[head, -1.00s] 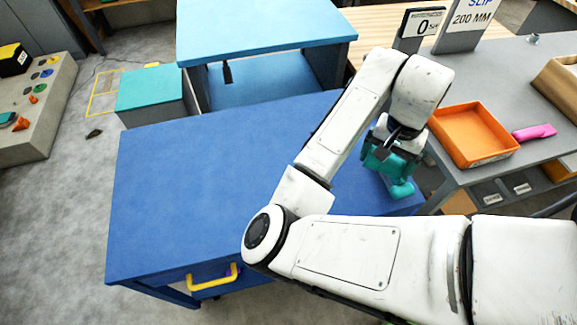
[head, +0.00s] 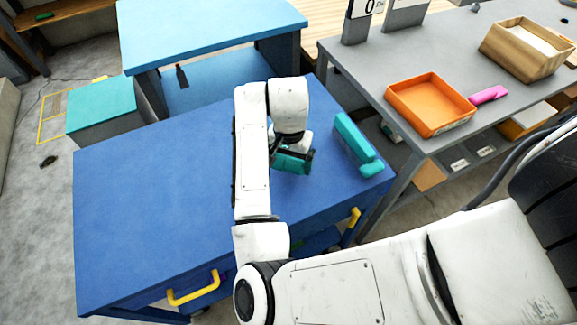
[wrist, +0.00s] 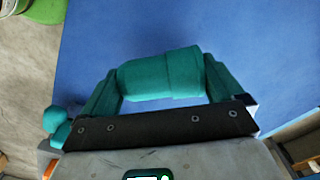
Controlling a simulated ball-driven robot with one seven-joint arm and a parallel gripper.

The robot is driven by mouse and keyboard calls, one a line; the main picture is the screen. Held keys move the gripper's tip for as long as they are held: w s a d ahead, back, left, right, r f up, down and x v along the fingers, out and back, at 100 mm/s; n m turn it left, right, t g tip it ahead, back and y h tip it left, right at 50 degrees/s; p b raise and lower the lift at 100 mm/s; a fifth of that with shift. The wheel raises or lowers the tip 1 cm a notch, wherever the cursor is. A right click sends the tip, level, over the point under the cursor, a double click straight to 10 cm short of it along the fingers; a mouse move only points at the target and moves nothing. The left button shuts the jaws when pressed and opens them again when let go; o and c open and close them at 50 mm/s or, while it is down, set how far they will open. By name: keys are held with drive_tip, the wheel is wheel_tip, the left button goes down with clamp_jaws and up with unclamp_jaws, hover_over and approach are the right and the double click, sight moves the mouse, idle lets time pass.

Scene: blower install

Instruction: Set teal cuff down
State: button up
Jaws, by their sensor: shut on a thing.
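The teal cuff (wrist: 160,75) is a short rounded cylinder lying crosswise between the two teal fingers of my gripper (wrist: 162,84) in the wrist view. My gripper is shut on it. In the head view, my gripper (head: 292,160) is over the right half of the blue bench top (head: 150,190), and the cuff is largely hidden by my wrist. I cannot tell whether the cuff touches the bench top. A longer teal piece (head: 352,142) with a rounded end lies near the bench's right edge, right of my gripper. Part of a teal piece (wrist: 55,122) shows at left in the wrist view.
The blue top left of my arm is clear. A light blue table (head: 210,30) stands behind the bench. At right, a grey table (head: 400,60) carries an orange tray (head: 430,105), a pink item (head: 488,95) and a wooden box (head: 528,50). Yellow handles (head: 193,290) stick out at the bench's front.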

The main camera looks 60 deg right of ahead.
sight(288, 168)
drive_tip(key=shift+w+f, duration=0.1)
drive_tip(key=shift+f, duration=1.55)
drive_tip(key=o, duration=0.7)
drive_tip(key=shift+f, duration=0.1)
wheel_tip(288, 168, up, 12)
drive_tip(key=shift+a+r+p, duration=0.1)
drive_tip(key=shift+r+p, duration=0.05)
drive_tip(key=shift+p, duration=0.3)
